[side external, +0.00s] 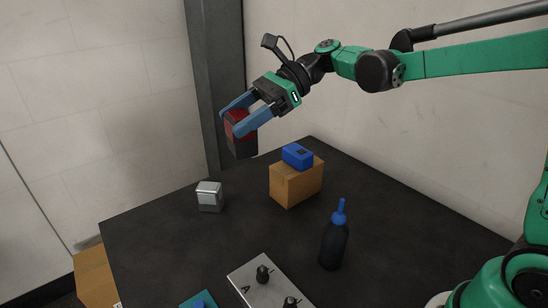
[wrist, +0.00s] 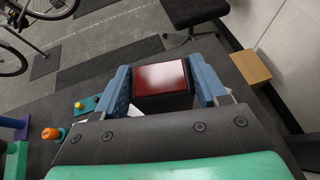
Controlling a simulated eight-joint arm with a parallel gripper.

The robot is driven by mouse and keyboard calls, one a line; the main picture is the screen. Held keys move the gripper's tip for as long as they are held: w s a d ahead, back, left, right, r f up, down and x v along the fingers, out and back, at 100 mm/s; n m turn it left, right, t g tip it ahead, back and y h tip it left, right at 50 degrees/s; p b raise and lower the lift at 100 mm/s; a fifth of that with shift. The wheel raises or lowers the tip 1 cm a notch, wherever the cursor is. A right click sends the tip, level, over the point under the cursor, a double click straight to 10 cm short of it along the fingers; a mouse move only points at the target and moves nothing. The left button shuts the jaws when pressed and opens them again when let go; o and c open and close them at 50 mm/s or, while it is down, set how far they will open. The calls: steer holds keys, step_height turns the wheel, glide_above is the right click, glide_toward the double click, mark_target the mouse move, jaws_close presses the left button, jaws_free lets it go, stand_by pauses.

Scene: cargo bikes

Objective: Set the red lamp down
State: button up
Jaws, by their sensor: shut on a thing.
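The red lamp (side external: 241,136) is a dark box with a red face. My gripper (side external: 237,118) is shut on it, with one blue finger on either side, and holds it in the air above the back left part of the black table (side external: 160,248). In the wrist view the lamp (wrist: 161,78) sits between the two blue fingers of my gripper (wrist: 164,88), its red face toward the camera. The lamp is clear of the table and looks tilted.
A cardboard box (side external: 297,184) with a blue box (side external: 297,155) on top stands at the back right. A silver block (side external: 209,196) stands left of it. A dark bottle with a blue cap (side external: 334,241) and a grey plate with black knobs (side external: 258,290) are nearer. The left tabletop is clear.

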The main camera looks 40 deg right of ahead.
steer(key=w+d+m+t+h, duration=0.2)
steer(key=d+m+t+h, duration=0.5)
steer(key=d, duration=0.9)
steer(key=w+d+m+t+h, duration=0.25)
steer(key=d+m+h, duration=0.5)
steer(key=d, duration=0.75)
steer(key=shift+m+t+y, duration=0.35)
steer(key=shift+m+y, duration=0.3)
steer(key=shift+y, duration=0.2)
steer(key=shift+s+d+f, duration=0.1)
steer(key=shift+s+f, duration=0.05)
steer(key=shift+f, duration=3.05)
steer(key=shift+s+d+f, duration=0.15)
steer(key=shift+f, duration=3.1)
steer(key=shift+s+d+f, duration=0.1)
steer(key=shift+s+f, duration=0.05)
steer(key=shift+f, duration=3.05)
steer(key=o, duration=1.3)
steer(key=shift+f, duration=0.1)
